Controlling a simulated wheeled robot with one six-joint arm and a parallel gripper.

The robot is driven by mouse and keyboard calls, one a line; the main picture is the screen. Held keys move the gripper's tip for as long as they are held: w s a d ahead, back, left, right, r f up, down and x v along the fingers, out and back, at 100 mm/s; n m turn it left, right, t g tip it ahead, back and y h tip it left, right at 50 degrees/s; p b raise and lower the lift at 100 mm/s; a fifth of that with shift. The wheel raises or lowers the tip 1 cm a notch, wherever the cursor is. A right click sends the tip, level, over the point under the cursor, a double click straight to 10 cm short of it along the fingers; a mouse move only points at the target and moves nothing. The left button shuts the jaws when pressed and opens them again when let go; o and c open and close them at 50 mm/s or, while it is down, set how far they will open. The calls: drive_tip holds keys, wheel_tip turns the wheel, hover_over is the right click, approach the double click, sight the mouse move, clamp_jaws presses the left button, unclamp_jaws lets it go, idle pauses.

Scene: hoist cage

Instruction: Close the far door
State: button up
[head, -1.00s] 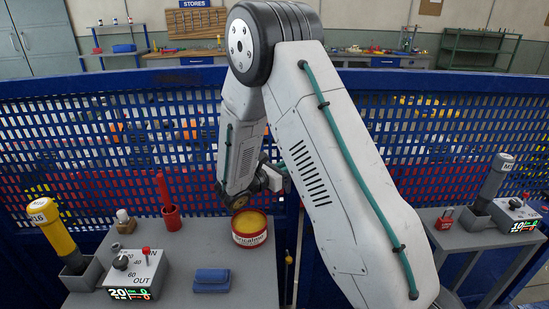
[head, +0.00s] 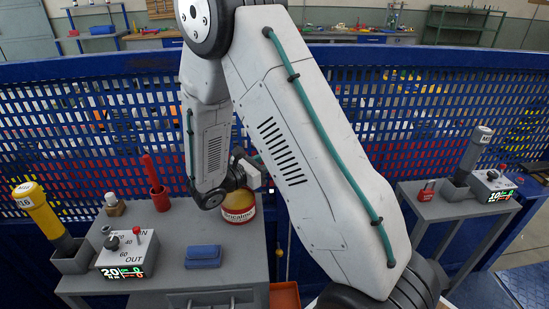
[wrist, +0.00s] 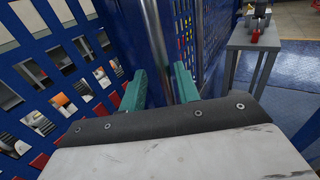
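The blue perforated mesh panels (head: 100,130) of the cage run across the head view; I cannot tell there which part is the far door. In the wrist view a perforated blue panel (wrist: 62,75) stands at left, and a solid blue upright stands right of centre. A vertical metal bar (wrist: 153,40) stands between them. My gripper (wrist: 160,85) has its teal fingers apart, one on each side of this bar. A gap seems to show beside the bar, so I see no clear grip. In the head view my arm hides most of the gripper.
A grey stand (head: 435,208) with another lever is at right. Open floor shows at far right.

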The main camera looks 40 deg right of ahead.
drive_tip(key=a, duration=0.6)
idle(0.3)
drive_tip(key=s+a+r+m+g+y, duration=0.25)
drive_tip(key=s+m+g+y, duration=0.35)
drive_tip(key=s+m+y, duration=0.65)
drive_tip(key=s+a+r+m+t+y, duration=0.2)
drive_tip(key=s+a+r+m+t, duration=0.1)
drive_tip(key=s+r, duration=0.3)
drive_tip(key=s+a+r+m+t+y, duration=0.3)
drive_tip(key=s+r, duration=0.3)
drive_tip(key=s, duration=0.1)
drive_tip(key=shift+a+r+t, duration=0.2)
drive_tip(key=shift+r+t, duration=0.05)
drive_tip(key=shift+t, duration=0.15)
